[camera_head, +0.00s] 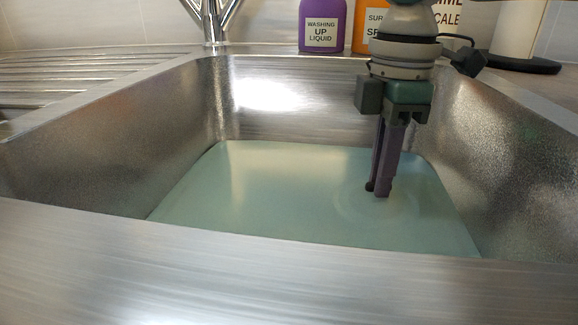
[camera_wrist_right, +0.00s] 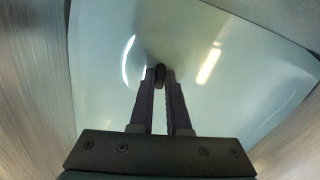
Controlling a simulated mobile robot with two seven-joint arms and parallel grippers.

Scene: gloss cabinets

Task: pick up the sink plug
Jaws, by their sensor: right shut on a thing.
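My right gripper (camera_head: 379,190) reaches down into the steel sink (camera_head: 110,165), its fingertips low at the pale green water. It is shut on a small dark thing, seemingly the sink plug (camera_wrist_right: 160,78), which shows between the fingertips in the right wrist view. In the head view only a small dark bit shows beside the fingertips. I cannot tell whether the plug is raised off the sink's bottom. The drain is not clearly visible. Faint rings show in the water (camera_head: 270,195) around the fingers. My left gripper is not in view.
A chrome tap (camera_head: 213,22) stands behind the sink. A purple washing up liquid bottle (camera_head: 322,25), an orange bottle (camera_head: 362,28) and a white roll on a dark base (camera_head: 518,63) stand behind and right. A ribbed drainer (camera_head: 70,75) lies left. Steel walls surround the gripper.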

